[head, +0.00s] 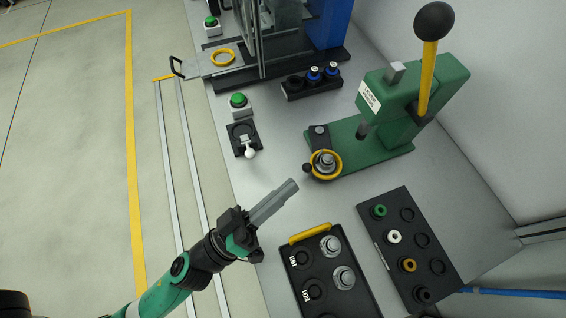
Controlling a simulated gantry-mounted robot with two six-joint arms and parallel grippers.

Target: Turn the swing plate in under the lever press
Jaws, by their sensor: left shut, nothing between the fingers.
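The green lever press (430,85) stands at the upper right, with its yellow lever (428,78) upright under a black ball. Its dark ram (363,130) is above the green base. The swing plate (338,170) has a yellow rim and sits out at the base's left end, to the left of the ram and not under it. A metal part (324,159) sits on the plate, and a small dark knob (307,168) is at its left edge. My left gripper (293,185) is shut and empty, just below and left of the plate, apart from it. My right gripper is not in view.
A black tray (322,271) with metal parts and a yellow handle lies below the plate. A black rack (432,228) with coloured rings is right of it. A black toggle fixture (242,138) with a white knob and a green button (238,99) stand left. Bench between is bare.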

